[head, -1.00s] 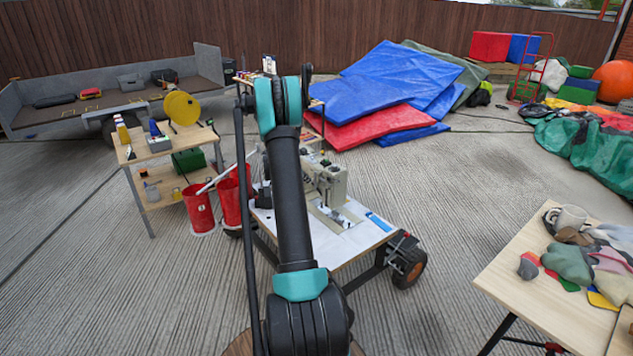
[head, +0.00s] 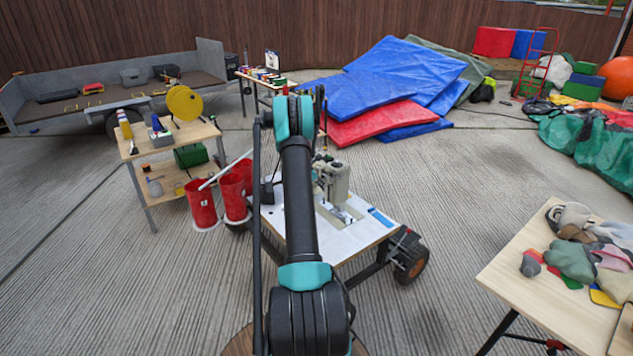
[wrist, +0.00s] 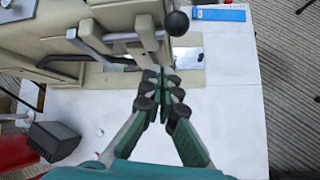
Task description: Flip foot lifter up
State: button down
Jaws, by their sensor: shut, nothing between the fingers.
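A beige sewing machine (head: 334,178) stands on a white-topped wheeled cart (head: 352,238), partly hidden behind my arm in the head view. The wrist view shows the machine's head (wrist: 105,18) close up, with metal bars and a small lever with a round black knob (wrist: 177,22). Which part is the foot lifter I cannot tell for sure. My gripper (wrist: 162,82) has its fingertips together, with nothing visible between them. The tips are just below the metal bars, beside the machine's needle area; contact is unclear. In the head view the gripper is hidden.
A blue strip (wrist: 222,15) lies on the white top, which has clear room at right. A dark box-shaped thing (wrist: 53,141) is at lower left. Red buckets (head: 202,203) stand left of the cart. A table with cloths (head: 540,287) is at right.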

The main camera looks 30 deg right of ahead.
aim_at(336, 176)
jog(key=shift+s+d+r, duration=0.2)
jog(key=shift+d+r, duration=0.05)
jog(key=shift+r, duration=0.3)
jog(key=shift+s+d+r, duration=0.15)
jog(key=shift+d+r, duration=0.15)
jog(key=shift+r, duration=0.25)
jog(key=shift+s+d+r, duration=0.2)
jog(key=shift+d+r, duration=0.05)
jog(key=shift+r, duration=0.3)
jog(key=shift+d+r, duration=0.1)
jog(key=shift+r, duration=0.05)
